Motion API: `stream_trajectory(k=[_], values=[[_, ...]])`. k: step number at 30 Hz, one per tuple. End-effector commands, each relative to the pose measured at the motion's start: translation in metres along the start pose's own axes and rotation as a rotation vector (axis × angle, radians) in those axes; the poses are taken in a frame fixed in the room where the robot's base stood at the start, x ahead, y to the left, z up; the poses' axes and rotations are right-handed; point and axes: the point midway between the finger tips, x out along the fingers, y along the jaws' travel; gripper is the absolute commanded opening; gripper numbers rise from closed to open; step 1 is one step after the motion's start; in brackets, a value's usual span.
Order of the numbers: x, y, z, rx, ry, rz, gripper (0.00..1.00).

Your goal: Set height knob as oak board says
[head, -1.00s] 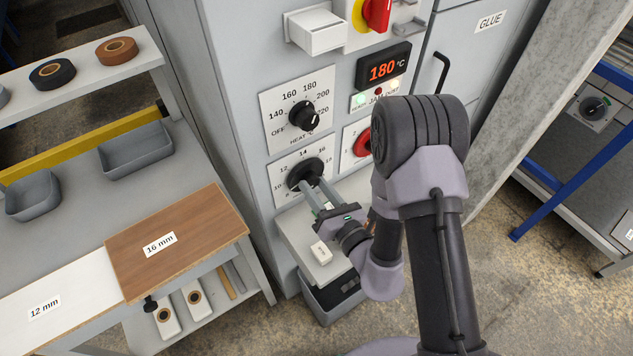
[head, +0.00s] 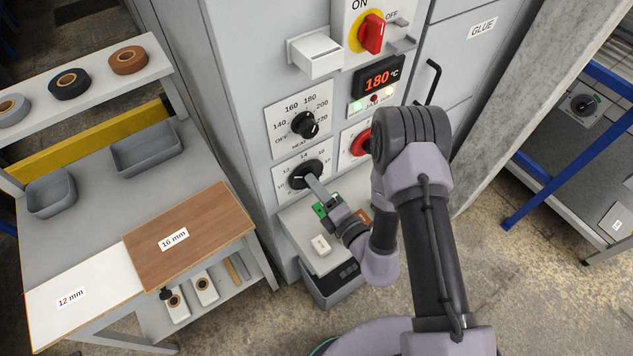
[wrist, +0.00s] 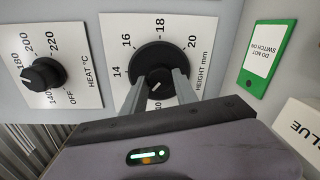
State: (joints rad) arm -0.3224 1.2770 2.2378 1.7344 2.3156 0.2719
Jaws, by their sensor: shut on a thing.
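The height knob (head: 305,175) is a black dial on a white plate on the grey machine front; the wrist view also shows it (wrist: 152,58), with 14, 16, 18 and 20 around it and "HEIGHT mm" beside it. My gripper (head: 310,183) is shut on the knob, its two fingers on opposite sides of the grip (wrist: 156,84). A white mark shows between the fingers, but I cannot tell which number it points to. The brown oak board (head: 190,235) lies on the bench at left, labelled 16 mm.
A white 12 mm board (head: 95,285) lies beside the oak one. The heat knob (head: 304,124) is above the height knob, a red knob (head: 361,143) to its right. The display (head: 380,75) reads 180 °C. A small ledge (head: 300,235) is below my gripper.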

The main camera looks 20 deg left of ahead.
Motion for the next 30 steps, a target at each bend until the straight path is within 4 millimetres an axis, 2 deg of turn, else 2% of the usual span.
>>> stream_trajectory(k=[30], values=[[0.0007, 0.0010, 0.0027, 0.957, 0.056, 0.012, 0.00]])
